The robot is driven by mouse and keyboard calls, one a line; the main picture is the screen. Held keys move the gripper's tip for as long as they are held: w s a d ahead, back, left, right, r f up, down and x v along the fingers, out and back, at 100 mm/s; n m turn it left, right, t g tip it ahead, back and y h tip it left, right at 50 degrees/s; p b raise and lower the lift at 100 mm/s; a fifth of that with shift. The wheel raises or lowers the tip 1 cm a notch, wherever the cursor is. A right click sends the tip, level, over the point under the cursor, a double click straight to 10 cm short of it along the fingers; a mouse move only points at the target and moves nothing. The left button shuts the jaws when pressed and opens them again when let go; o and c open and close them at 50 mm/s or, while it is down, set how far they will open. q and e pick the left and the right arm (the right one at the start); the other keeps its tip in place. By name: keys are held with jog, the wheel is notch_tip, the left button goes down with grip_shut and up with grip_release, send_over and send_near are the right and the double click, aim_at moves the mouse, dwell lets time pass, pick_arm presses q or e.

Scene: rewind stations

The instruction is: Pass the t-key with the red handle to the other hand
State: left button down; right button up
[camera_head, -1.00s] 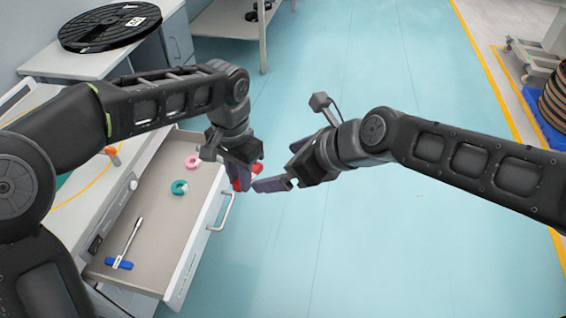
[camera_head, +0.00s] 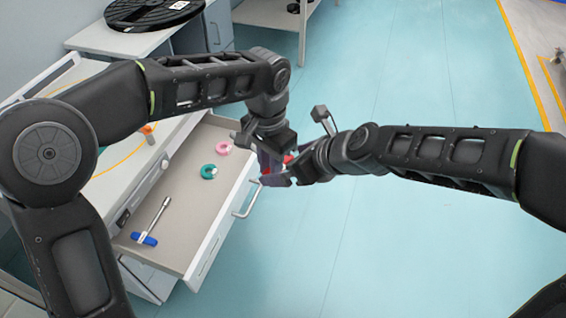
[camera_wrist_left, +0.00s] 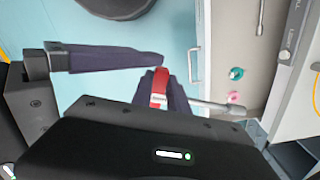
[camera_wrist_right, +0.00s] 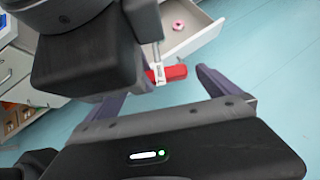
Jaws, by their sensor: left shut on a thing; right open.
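The t-key with the red handle is held by my left gripper (camera_head: 272,160) above the floor beside the open drawer. Its red handle (camera_head: 289,159) is mostly hidden in the head view. The left wrist view shows the red handle (camera_wrist_left: 160,87) in the shut left fingers and the steel shaft (camera_wrist_left: 222,108) pointing right. My right gripper (camera_head: 286,178) is open, close to the left one. In the right wrist view the red handle (camera_wrist_right: 172,73) shows in the gap between the open right fingers (camera_wrist_right: 161,80); I see no contact with them.
The open drawer (camera_head: 182,246) holds a blue-handled t-key (camera_head: 150,226), a teal ring (camera_head: 208,171) and a pink ring (camera_head: 224,147). Its handle (camera_head: 245,200) is just below the grippers. A black reel (camera_head: 150,12) lies on the cabinet behind.

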jog(key=shift+x, duration=1.25)
jog(key=shift+r, duration=0.1)
jog(key=shift+c, duration=0.4)
jog(key=c, duration=1.4)
pick_arm(q)
jog(key=c, duration=1.2)
grip_release()
notch_tip(320, 180, up, 8)
jog(key=shift+f, duration=0.25)
